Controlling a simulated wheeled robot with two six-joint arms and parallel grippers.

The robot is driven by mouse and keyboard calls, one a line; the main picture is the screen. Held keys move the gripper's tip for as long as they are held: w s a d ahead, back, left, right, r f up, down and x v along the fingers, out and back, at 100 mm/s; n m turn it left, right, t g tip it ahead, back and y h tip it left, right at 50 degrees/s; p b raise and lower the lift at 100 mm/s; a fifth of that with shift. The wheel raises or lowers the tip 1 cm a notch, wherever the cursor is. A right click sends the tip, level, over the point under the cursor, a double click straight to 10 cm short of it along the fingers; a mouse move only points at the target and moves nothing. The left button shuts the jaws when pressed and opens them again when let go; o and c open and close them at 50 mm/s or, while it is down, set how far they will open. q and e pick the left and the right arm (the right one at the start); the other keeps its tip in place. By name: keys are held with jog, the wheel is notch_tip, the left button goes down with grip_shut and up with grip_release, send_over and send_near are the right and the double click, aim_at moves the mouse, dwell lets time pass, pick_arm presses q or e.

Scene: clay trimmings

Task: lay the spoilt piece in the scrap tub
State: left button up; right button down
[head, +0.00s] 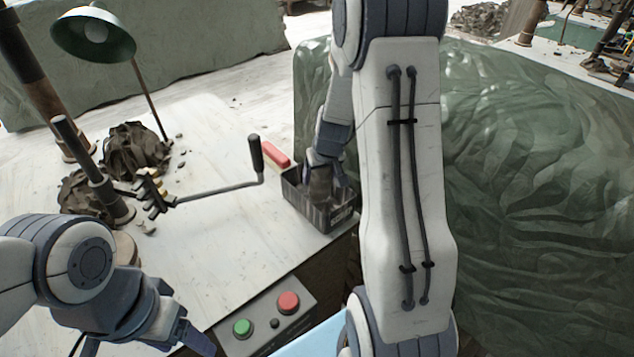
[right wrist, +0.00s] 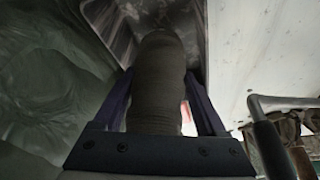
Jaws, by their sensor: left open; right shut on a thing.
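The scrap tub (head: 330,219) is a dark grey open box at the right edge of the white table. My right gripper (head: 326,182) reaches down into or just over its mouth. It is shut on a dark grey-brown rounded clay piece, the spoilt piece (head: 318,187). In the right wrist view the spoilt piece (right wrist: 158,85) stands between the two fingers, with the tub's inner wall (right wrist: 115,22) beyond it. Whether the piece touches the tub floor is hidden. My left gripper (head: 190,340) is open and empty at the lower left, near the table's front.
A red block (head: 276,153) lies behind the tub. A crank handle (head: 256,155) with a long rod stands left of it. A control box with green (head: 243,328) and red buttons is at the front. Dark clay heaps (head: 135,150) and a green lamp (head: 93,35) are at left.

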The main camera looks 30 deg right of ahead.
aim_at(317, 186)
jog(key=shift+w+a+f, duration=0.15)
jog(key=shift+w+f, duration=0.2)
jog(key=shift+w, duration=0.15)
jog(key=shift+f+b, duration=1.2)
jog(key=shift+f, duration=0.7)
jog(key=shift+f+b, duration=0.25)
jog(key=shift+b, duration=0.05)
jog(key=shift+c, duration=1)
grip_release()
jog(key=shift+r, duration=0.1)
